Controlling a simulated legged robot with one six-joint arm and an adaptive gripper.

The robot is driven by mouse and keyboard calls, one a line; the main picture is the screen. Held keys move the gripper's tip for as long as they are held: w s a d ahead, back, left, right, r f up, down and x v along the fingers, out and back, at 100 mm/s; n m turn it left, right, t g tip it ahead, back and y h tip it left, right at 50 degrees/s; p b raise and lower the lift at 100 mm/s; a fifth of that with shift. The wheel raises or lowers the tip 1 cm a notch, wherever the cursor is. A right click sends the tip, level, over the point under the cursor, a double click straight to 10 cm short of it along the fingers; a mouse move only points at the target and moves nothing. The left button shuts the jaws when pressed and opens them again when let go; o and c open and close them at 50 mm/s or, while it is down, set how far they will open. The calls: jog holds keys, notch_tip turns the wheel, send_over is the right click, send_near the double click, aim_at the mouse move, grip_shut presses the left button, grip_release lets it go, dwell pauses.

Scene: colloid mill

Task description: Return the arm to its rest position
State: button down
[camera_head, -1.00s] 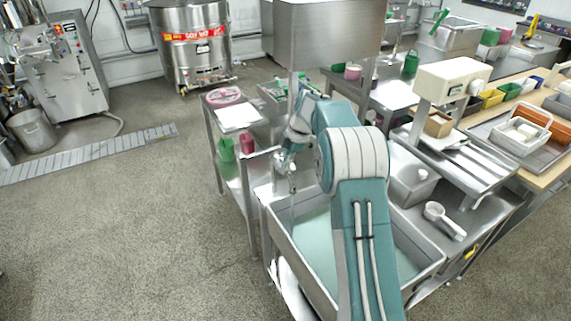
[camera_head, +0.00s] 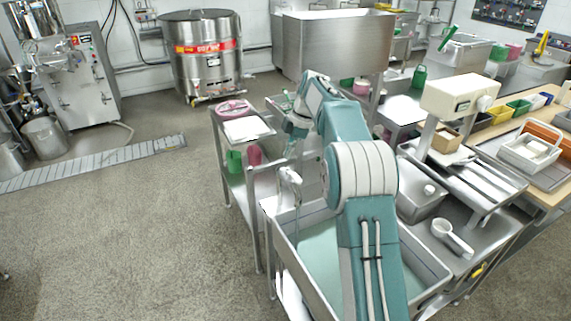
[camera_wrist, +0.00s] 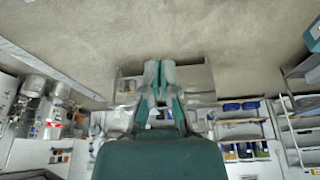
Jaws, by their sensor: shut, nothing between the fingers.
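My arm (camera_head: 363,185) rises from the bottom of the head view, over the steel sink, and bends at a white-banded elbow. Its forearm (camera_head: 343,120) reaches away from me, with the wrist (camera_head: 300,122) bent down at the far end. My gripper's fingers cannot be made out in the head view. In the wrist view my gripper (camera_wrist: 158,68) points away with its fingertips together and nothing between them. The wrist picture looks upside down, with floor at the top.
The sink (camera_head: 436,280) lies under my arm, with a faucet (camera_head: 290,180) at its left. A steel cart (camera_head: 262,133) stands beyond it. A scale (camera_head: 455,97) and counters are at right. A mill machine (camera_head: 75,85) and kettle (camera_head: 207,60) stand far left.

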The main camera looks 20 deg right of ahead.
jog(key=shift+d+r, duration=0.15)
jog(key=shift+d, duration=0.05)
jog(key=s+a+r+m+t+h, duration=0.1)
jog(key=s+a+r+m, duration=0.1)
jog(key=s+r+m, duration=0.55)
jog(key=s+a+r+m+t+h, duration=0.15)
jog(key=s+r, duration=0.25)
jog(key=s, duration=0.6)
jog(key=s+a+f+m+t, duration=0.1)
jog(key=s+f+m, duration=0.2)
jog(key=s, duration=0.8)
jog(key=s+a+f+m+t+h, duration=0.1)
jog(key=s+f+m, duration=0.3)
jog(key=s, duration=0.7)
jog(key=m+t, duration=0.1)
jog(key=m, duration=0.1)
jog(key=shift+m, duration=0.3)
